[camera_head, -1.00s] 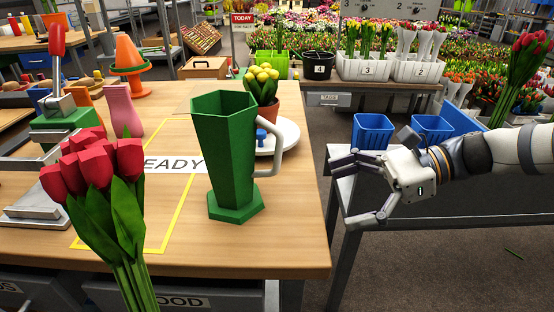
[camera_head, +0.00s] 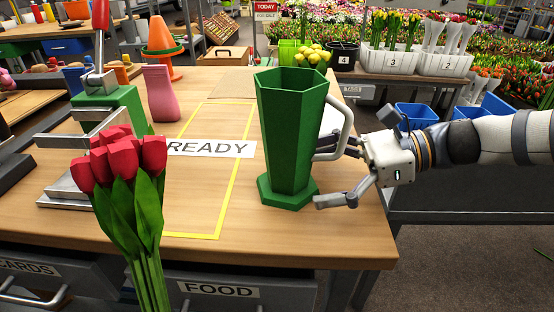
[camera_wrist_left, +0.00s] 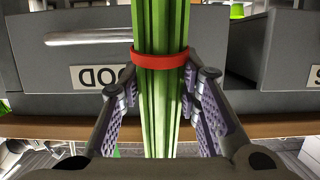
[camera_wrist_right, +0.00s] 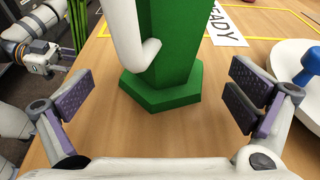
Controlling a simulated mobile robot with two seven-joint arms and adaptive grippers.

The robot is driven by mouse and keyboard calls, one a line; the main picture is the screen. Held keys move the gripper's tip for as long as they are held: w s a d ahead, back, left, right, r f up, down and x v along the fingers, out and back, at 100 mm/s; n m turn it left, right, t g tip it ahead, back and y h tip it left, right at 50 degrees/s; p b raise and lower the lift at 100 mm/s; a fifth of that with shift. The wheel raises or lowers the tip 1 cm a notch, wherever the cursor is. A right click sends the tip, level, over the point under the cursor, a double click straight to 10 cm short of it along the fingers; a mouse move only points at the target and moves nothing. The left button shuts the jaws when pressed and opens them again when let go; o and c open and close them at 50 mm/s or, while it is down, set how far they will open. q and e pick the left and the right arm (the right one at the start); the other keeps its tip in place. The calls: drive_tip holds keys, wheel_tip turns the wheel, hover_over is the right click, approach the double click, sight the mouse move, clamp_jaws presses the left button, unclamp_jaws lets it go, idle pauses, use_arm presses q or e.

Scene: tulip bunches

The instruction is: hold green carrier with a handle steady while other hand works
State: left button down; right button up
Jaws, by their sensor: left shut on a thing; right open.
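The green carrier (camera_head: 290,135) stands upright on the wooden table, with its pale handle (camera_head: 346,125) on its right side. My right gripper (camera_head: 336,176) is open beside the carrier on the handle side, low near its base. In the right wrist view the carrier's foot (camera_wrist_right: 160,98) and handle (camera_wrist_right: 124,28) lie ahead between the spread fingers, not gripped. A bunch of red tulips (camera_head: 125,165) is upright at the front left. My left gripper (camera_wrist_left: 160,92) is shut on its green stems, near a red band (camera_wrist_left: 160,57); this gripper is out of the head view.
A READY label (camera_head: 210,148) and yellow outline lie left of the carrier. A metal and green device (camera_head: 105,105) and a pink vase (camera_head: 160,93) stand further left. A white plate with a blue knob (camera_wrist_right: 310,65) is close to the right gripper. Blue bins (camera_head: 417,115) stand beyond the table.

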drive_tip(key=shift+x, duration=1.05)
drive_tip(key=shift+r, duration=0.1)
drive_tip(key=shift+c, duration=0.6)
drive_tip(key=c, duration=1.2)
